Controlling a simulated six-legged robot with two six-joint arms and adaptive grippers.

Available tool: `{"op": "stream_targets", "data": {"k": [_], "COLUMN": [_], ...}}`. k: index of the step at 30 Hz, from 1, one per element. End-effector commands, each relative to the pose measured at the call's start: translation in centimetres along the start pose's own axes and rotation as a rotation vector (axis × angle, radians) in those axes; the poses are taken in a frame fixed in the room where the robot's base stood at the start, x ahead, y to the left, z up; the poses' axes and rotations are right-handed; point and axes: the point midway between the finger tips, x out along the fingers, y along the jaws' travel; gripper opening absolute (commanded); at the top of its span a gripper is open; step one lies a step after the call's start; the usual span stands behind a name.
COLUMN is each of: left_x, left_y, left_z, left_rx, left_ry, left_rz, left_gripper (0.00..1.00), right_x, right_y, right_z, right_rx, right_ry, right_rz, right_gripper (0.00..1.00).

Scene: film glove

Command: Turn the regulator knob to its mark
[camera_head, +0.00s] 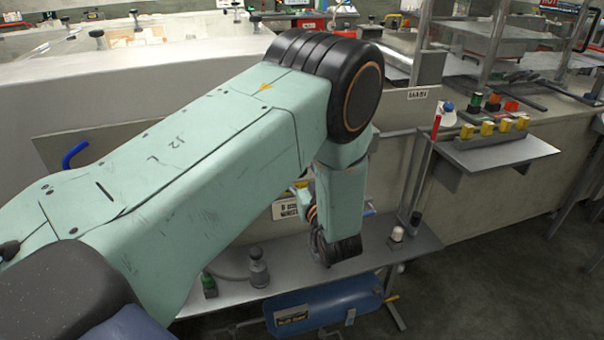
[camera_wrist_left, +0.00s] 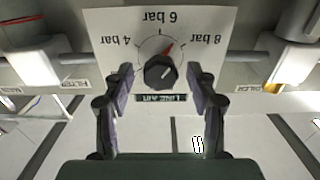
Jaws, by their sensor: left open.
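In the left wrist view a black regulator knob (camera_wrist_left: 159,73) sits on a pale dial plate (camera_wrist_left: 110,20) marked 4 bar, 6 bar and 8 bar, with the lettering upside down. A small red mark (camera_wrist_left: 168,48) shows at the knob's edge, between 6 bar and 8 bar. A pale line on the knob's face slants toward the upper right. My left gripper (camera_wrist_left: 160,80) is open, with one finger on each side of the knob and a gap visible on both sides. In the head view my left arm hides the knob and the fingers. My right gripper is not in view.
White fittings (camera_wrist_left: 38,62) and (camera_wrist_left: 287,50) on a pipe flank the dial plate. In the head view a grey shelf (camera_head: 420,240) bears small fittings above a blue tank (camera_head: 325,303). A side bracket (camera_head: 500,152) with yellow blocks stands at right.

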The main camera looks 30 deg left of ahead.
Motion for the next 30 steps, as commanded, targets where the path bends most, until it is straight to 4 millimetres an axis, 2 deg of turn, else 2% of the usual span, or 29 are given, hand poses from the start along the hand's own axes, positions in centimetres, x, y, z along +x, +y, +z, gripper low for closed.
{"op": "stream_targets", "data": {"k": [3, 22, 30], "left_x": [-0.02, -0.04, -0.04], "left_y": [0.00, 0.01, 0.00], "left_z": [0.00, 0.00, 0.02], "left_rx": [0.000, 0.000, -0.031], "left_ry": [0.000, 0.000, -0.001], "left_rz": [0.000, 0.000, 0.000], "left_gripper": [0.58, 0.04, 0.03], "right_x": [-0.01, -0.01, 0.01], "right_y": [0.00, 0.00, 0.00], "right_z": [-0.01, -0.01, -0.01], "right_rx": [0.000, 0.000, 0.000], "right_ry": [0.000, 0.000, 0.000], "right_rz": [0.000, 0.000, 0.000], "right_gripper": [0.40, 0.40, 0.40]}}
